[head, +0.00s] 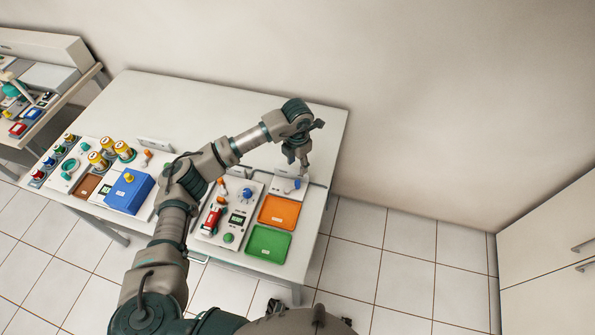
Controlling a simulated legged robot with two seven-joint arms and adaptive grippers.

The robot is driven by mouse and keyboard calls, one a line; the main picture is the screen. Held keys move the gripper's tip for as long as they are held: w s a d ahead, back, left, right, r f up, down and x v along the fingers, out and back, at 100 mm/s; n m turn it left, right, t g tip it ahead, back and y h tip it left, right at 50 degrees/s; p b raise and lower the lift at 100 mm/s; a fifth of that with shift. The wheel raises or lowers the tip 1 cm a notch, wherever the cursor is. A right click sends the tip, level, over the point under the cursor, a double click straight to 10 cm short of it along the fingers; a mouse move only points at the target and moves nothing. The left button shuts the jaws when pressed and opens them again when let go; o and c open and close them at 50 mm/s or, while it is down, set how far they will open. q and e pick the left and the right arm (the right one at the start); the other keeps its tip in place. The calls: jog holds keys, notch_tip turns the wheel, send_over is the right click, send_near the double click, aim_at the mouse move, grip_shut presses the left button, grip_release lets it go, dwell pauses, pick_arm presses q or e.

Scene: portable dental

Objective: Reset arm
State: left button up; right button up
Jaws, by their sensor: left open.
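My left arm reaches from the bottom left across the white table (230,100). My left gripper (298,162) points down over the table's right part. It is open, and I see nothing between its fingers. It is just above a small pale holder (311,190) with a blue piece (297,183) behind the orange tray; I cannot tell whether they touch. My right gripper does not show.
An orange tray (279,212) and a green tray (268,243) lie at the table's right front. A device with a blue knob (245,193), a blue box (129,193) and yellow-topped jars (97,160) stand leftward. The table's back is clear; a wall rises behind.

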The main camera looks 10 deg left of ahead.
pick_arm(q)
jog(key=shift+r, duration=0.45)
jog(key=shift+s+f, duration=0.1)
